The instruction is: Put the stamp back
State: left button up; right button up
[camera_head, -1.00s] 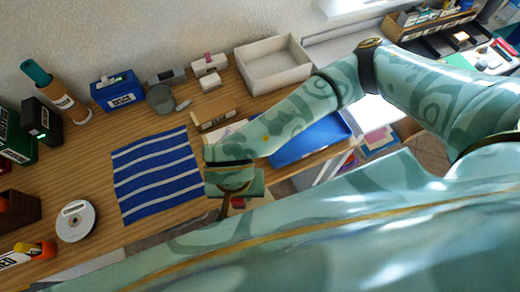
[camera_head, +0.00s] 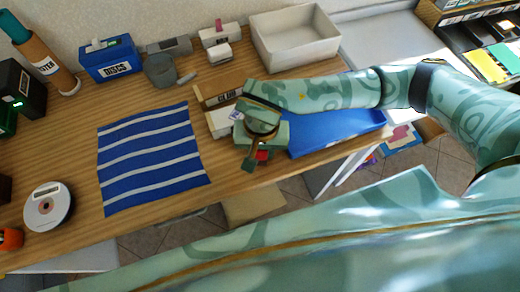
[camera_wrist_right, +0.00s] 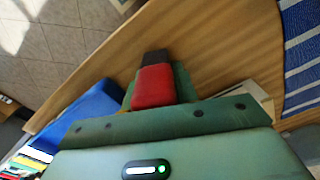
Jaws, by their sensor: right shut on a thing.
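My right gripper (camera_head: 252,158) hangs over the front part of the wooden table, beside the blue tray. It is shut on a small red and dark thing, which I take to be the stamp (camera_head: 262,155). In the right wrist view the stamp (camera_wrist_right: 153,88) shows as a red block with a dark end, above the wood near the table's edge. The fingers are mostly hidden by the gripper's own body. My left gripper is not in view.
A blue tray (camera_head: 335,128) lies right of the gripper. A wooden block (camera_head: 218,98) and a pale box (camera_head: 220,122) are just left. A white bin (camera_head: 297,45) stands behind.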

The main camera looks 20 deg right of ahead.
jog(key=shift+r, duration=0.15)
jog(key=shift+f, duration=0.2)
jog(key=o, duration=0.8)
notch_tip(320, 180, up, 12)
jog(key=p, duration=0.3)
jog(key=shift+r, duration=0.2)
